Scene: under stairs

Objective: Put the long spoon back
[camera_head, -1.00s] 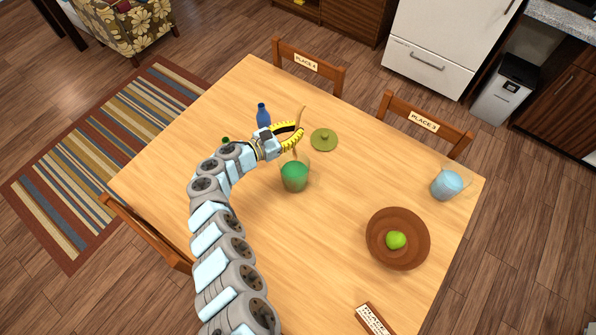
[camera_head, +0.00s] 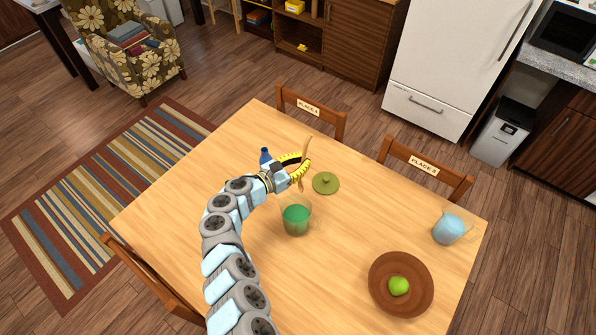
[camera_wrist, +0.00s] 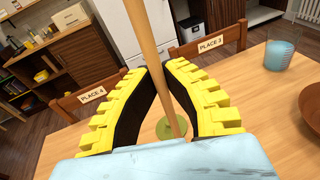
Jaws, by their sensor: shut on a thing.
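The long spoon (camera_head: 305,155) is a thin wooden piece held upright in my gripper (camera_head: 304,168). In the wrist view, its shaft (camera_wrist: 156,60) runs between the yellow-and-black fingers of my gripper (camera_wrist: 172,100), which are shut on it. The spoon is above the table, near the green lid. Its lower end is hard to make out in the head view. A clear glass pitcher with green liquid (camera_head: 296,220) stands on the table, below and in front of my gripper in the picture.
A green lid (camera_head: 326,183) lies flat right of my gripper, and a blue bottle (camera_head: 265,156) stands left of it. A brown bowl (camera_head: 376,300) holds a green apple (camera_head: 399,286). A light-blue-filled pitcher (camera_head: 449,229) stands at the right. The table's left part is clear.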

